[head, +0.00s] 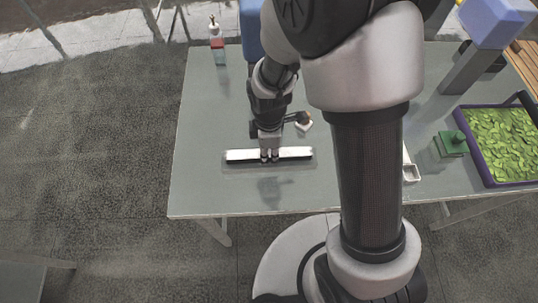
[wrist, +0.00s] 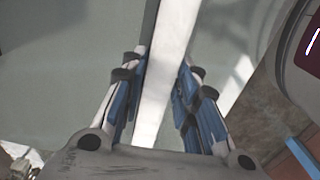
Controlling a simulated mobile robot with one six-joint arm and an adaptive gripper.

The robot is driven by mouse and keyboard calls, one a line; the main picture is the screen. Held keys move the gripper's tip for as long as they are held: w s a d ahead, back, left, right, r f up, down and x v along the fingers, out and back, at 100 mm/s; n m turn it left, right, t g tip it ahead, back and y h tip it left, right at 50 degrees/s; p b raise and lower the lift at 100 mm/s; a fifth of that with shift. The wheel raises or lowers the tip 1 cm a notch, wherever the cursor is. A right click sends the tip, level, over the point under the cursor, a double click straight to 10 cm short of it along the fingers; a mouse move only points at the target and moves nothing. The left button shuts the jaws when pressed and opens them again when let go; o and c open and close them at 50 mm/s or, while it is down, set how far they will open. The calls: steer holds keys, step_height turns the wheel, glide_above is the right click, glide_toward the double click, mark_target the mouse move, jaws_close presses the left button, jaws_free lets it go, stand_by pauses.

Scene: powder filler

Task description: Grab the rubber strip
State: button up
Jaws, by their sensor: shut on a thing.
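The rubber strip (head: 240,156) is a long, straight bar with a white top and a dark front edge. It lies left to right across the grey table in the head view, and I cannot tell whether it touches the table. My gripper (head: 269,156) points down over its middle and is shut on it. In the wrist view the white strip (wrist: 172,40) runs between the two blue-padded fingers of my gripper (wrist: 160,85). The fingers hide part of the strip's middle in the head view.
The grey table (head: 210,120) is clear around the strip's left side. A small white object (head: 304,125) lies behind it. On the right stand a green block (head: 450,144) and a purple-rimmed tray of green leaves (head: 482,160). A small bottle (head: 214,28) stands at the back left.

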jaws_close()
